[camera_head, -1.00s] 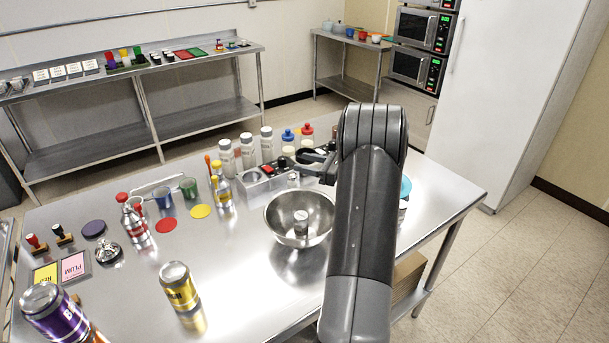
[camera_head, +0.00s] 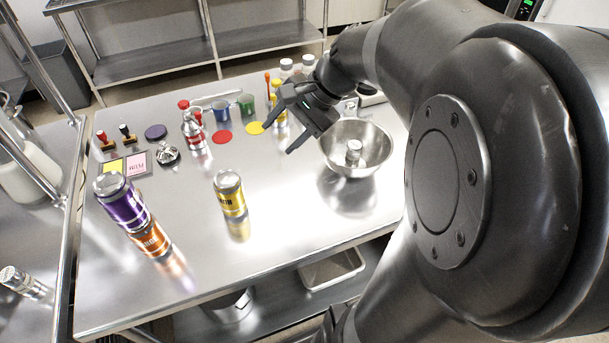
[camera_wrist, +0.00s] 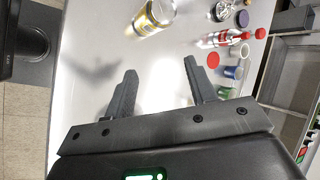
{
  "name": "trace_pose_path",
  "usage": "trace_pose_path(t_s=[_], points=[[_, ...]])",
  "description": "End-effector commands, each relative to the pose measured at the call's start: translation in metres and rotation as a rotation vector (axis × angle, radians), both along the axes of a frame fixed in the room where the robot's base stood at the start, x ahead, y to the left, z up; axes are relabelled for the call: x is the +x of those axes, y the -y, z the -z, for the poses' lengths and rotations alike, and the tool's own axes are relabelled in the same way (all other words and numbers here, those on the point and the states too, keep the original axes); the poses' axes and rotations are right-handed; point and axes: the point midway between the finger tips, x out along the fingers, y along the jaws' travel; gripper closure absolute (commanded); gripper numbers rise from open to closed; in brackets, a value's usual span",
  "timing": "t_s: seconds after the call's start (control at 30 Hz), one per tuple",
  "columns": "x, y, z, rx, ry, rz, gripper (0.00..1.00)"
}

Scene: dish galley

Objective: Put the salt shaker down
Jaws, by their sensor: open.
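A small shaker with a metal cap (camera_head: 353,152) is inside the steel mixing bowl (camera_head: 332,170) on the worktable. Another shaker with a perforated metal top (camera_head: 24,284) is on the separate steel surface at lower left. I cannot read a label on either, so I cannot tell which holds salt. My gripper (camera_head: 280,134) is open and empty above the table, left of the bowl and apart from both shakers. In the wrist view its spread fingers (camera_wrist: 160,72) have only bare table between them.
A yellow can (camera_head: 229,193), a purple can (camera_head: 121,200) and an orange can (camera_head: 150,240) stand toward the front. A red-and-silver bottle (camera_head: 193,130), a bell (camera_head: 168,154), a red disc (camera_head: 222,137) and cups are farther back. The table right of the yellow can is clear.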

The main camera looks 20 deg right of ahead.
Motion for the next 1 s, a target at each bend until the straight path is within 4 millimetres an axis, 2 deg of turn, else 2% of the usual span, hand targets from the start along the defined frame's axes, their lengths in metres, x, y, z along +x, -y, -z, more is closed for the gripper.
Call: trace_pose_path(t_s=[0.03,0.2,0.4,0.5,0.63,0.77,1.0], points=[[-0.017,-0.009,-0.003,-0.077,0.040,-0.069,0.49],[-0.064,-0.020,-0.004,-0.335,0.168,-0.290,0.49],[-0.108,-0.019,-0.005,-0.627,0.328,-0.537,0.49],[-0.122,-0.017,-0.006,-0.743,0.395,-0.629,0.49],[-0.132,-0.014,-0.007,-0.837,0.449,-0.703,0.49],[-0.135,-0.012,-0.007,-0.875,0.468,-0.731,0.59],[-0.135,-0.012,-0.007,-0.876,0.469,-0.732,0.59]])
